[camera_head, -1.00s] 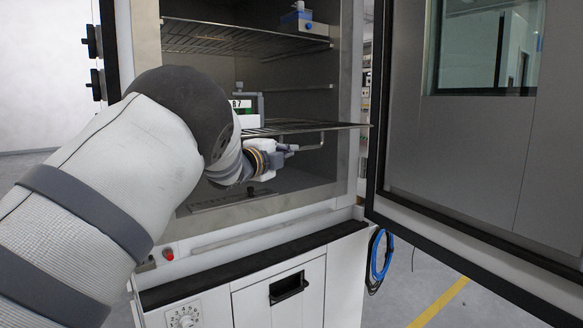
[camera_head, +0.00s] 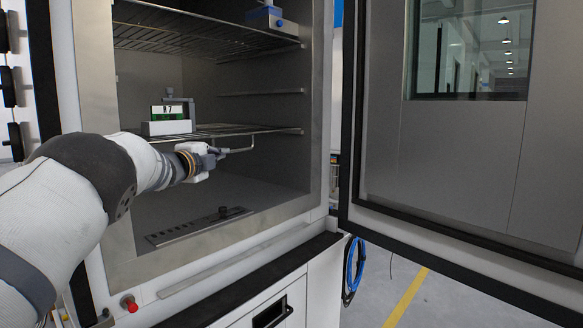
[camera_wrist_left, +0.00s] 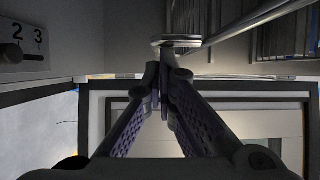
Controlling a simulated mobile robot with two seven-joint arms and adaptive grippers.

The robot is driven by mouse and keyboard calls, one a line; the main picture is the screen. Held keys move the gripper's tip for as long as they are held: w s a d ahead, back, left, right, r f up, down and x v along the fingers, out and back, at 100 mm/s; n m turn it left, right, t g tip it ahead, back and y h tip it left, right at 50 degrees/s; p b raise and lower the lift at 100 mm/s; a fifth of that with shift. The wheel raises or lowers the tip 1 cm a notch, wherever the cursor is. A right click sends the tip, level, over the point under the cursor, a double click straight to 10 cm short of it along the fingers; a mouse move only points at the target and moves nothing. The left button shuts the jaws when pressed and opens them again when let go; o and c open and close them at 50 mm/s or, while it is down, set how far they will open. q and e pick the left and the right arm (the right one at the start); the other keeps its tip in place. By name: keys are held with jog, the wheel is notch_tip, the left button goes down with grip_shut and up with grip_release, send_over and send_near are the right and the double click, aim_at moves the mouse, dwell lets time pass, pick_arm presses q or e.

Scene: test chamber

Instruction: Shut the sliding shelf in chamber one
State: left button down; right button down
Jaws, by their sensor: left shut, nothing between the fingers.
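The sliding shelf (camera_head: 262,130) is a wire rack at mid-height in the open chamber (camera_head: 255,180). Its front right corner lies inside the chamber's front frame. A white holder with a green board marked "7" (camera_head: 168,119) stands on it. My left arm comes in from the left, and my left gripper (camera_head: 219,154) is at the shelf's front, just below its level, beside a thin bent bar (camera_head: 240,150). I cannot tell whether they touch. In the left wrist view the gripper's fingers (camera_wrist_left: 163,78) are shut and empty, close to a pale flat piece (camera_wrist_left: 176,42). My right gripper is out of view.
The chamber door (camera_head: 435,150) stands wide open at the right. An upper wire rack (camera_head: 190,32) holds a blue-topped box (camera_head: 265,17). The chamber floor has a slotted plate (camera_head: 198,226). A red knob (camera_head: 130,303) is below the opening; a blue cable (camera_head: 352,268) hangs right.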

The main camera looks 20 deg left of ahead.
pick_arm(q)
jog(key=shift+w+a, duration=0.1)
jog(key=shift+a, duration=0.25)
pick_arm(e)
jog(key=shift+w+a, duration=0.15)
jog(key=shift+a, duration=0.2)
